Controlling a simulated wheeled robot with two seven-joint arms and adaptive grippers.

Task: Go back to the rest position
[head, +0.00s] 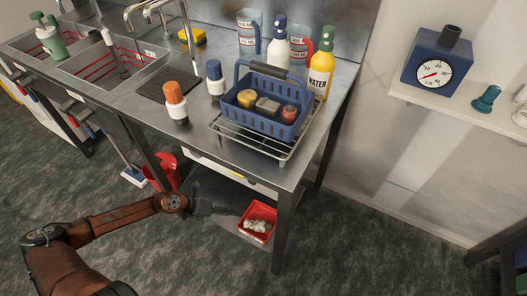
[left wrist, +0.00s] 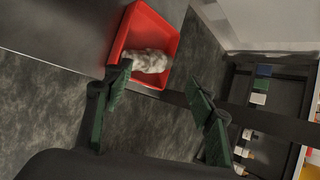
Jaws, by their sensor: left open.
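My left arm reaches in from the left in the head view, and its gripper (head: 222,210) is low in front of the bench, below the worktop. In the left wrist view the green fingers of my left gripper (left wrist: 162,112) are spread apart with nothing between them. A red tray (left wrist: 174,48) with a whitish crumpled heap in it lies beyond the fingertips; in the head view this red tray (head: 246,231) sits on the low shelf, right of the gripper. My right gripper is not in view.
The steel bench (head: 215,130) carries a blue basket (head: 262,122) on a wire rack, bottles and sinks. A red bucket (head: 163,172) stands under it. A wall shelf (head: 455,112) with a dial gauge (head: 436,72) is at right. The floor in front is clear.

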